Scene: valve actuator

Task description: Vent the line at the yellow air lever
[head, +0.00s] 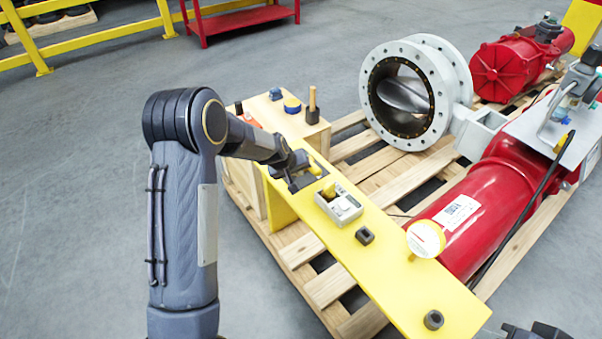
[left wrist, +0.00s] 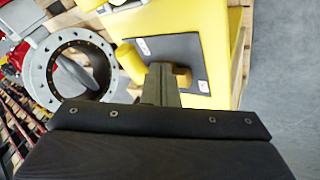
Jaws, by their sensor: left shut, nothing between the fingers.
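The yellow air lever (head: 315,168) is beside my left gripper on a dark plate at the far part of the yellow beam. In the left wrist view, the yellow lever (left wrist: 130,62) stands just left of my fingers, with a brass fitting (left wrist: 183,77) behind them on the dark plate (left wrist: 170,52). My left gripper (head: 298,171) is shut and empty, its fingers (left wrist: 162,88) pointing at the plate. I cannot tell whether they touch the lever. At the lower right edge of the head view, dark parts, probably my right gripper (head: 538,331), show only in part.
The yellow beam (head: 390,290) carries a grey box with a yellow knob (head: 338,204), black blocks and a round gauge (head: 425,238). Behind are a wooden box (head: 268,112), a flanged grey valve (head: 440,75) and a red cylinder (head: 490,205) on a pallet. Floor at left is clear.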

